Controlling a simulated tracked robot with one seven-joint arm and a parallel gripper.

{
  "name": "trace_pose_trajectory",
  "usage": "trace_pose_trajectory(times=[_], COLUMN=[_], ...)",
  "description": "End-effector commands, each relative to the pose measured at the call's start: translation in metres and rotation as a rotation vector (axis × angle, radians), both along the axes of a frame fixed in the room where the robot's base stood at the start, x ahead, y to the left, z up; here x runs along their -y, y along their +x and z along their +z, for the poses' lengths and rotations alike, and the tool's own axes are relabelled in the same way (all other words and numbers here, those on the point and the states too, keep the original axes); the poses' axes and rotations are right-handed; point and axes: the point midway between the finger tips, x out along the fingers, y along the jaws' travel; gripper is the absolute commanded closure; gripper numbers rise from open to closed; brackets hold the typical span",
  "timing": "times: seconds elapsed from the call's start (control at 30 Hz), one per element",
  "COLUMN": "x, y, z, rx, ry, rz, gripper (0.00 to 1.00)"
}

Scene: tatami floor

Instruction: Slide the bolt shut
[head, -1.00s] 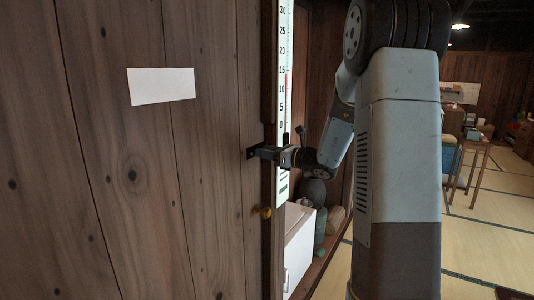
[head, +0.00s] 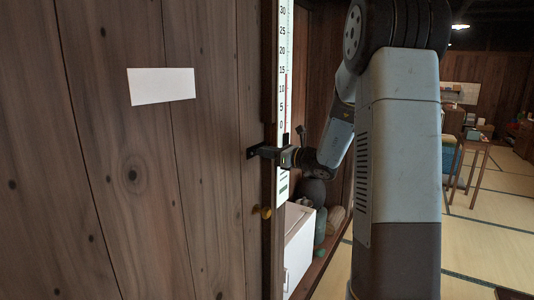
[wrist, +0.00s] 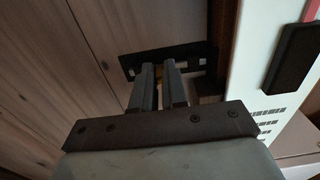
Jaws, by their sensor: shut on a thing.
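The bolt shows as a dark metal plate (wrist: 185,56) on the wooden door in the wrist view, with small lighter spots along it. In the head view its dark end (head: 251,153) shows at the door's right part, just left of my gripper (head: 272,153). In the wrist view my gripper (wrist: 159,70) reaches the plate, its two fingers close together and shut on the bolt's handle. The fingers hide most of the handle, and I cannot tell how far the bar reaches.
A white thermometer strip (head: 284,75) runs beside the door edge, close to my gripper. A white box (head: 298,245) and jars stand on the low shelf at right. A blank white label (head: 161,86) is on the door.

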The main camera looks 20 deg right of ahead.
Motion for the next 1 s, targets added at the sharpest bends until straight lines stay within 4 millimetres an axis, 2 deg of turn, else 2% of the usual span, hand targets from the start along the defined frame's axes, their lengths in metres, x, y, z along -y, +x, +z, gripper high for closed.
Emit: trace_pose_trajectory(times=[0.23,0.47,0.5,0.73,1.0], x=[0.014,0.016,0.016,0.015,0.015], y=[0.011,0.012,0.012,0.012,0.011], z=[0.0,0.0,0.001,0.0,0.0], rx=[0.001,0.001,0.001,0.001,0.0], ry=[-0.001,-0.001,-0.001,-0.001,0.0], rz=[-0.001,-0.005,-0.006,-0.004,-0.002], gripper=[1.0,1.0,0.85,0.63,0.62])
